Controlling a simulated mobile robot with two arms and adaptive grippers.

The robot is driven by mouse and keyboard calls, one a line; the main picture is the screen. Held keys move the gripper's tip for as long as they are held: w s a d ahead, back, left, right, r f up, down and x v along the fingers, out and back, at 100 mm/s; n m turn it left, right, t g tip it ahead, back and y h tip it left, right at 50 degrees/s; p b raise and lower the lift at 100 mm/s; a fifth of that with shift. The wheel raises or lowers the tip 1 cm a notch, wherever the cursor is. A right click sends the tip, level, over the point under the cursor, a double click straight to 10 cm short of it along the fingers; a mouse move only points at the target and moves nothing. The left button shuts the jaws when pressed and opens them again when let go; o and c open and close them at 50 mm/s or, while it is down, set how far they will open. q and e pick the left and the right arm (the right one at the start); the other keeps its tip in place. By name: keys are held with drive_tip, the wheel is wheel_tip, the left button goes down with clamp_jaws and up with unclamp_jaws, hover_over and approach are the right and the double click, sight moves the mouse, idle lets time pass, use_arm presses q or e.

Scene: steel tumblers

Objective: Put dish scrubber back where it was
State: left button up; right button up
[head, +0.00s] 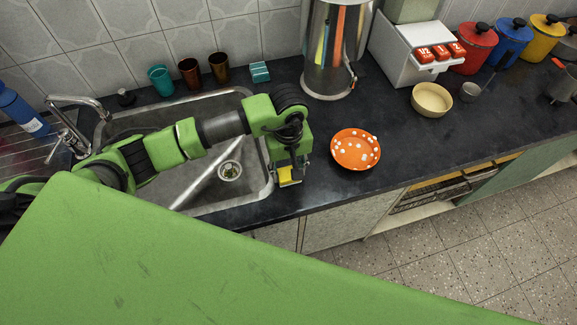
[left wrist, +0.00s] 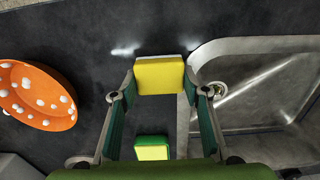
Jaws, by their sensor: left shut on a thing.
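The dish scrubber appears to be the yellow block (left wrist: 160,75) with a pale edge, held between the fingertips of my left gripper (left wrist: 161,88). In the head view, my left gripper (head: 290,174) points down over the dark counter strip just right of the sink, with the yellow block (head: 288,178) showing at its tips. I cannot tell whether the block touches the counter. A green and yellow piece (left wrist: 152,148) shows between the finger bases in the left wrist view; I cannot tell what it is. My right gripper is out of view.
The steel sink (head: 206,203) lies left of the gripper. An orange plate with white dots (head: 355,149) is to its right. A teal block (head: 260,72), several tumblers (head: 190,73) and a large steel container (head: 333,50) stand behind. A beige bowl (head: 432,99) is farther right.

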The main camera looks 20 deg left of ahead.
use_arm(q)
drive_tip(key=shift+f, duration=0.2)
drive_tip(key=shift+f, duration=0.1)
drive_tip(key=shift+f+b, duration=0.1)
drive_tip(key=shift+b, duration=0.25)
drive_tip(key=o, duration=1)
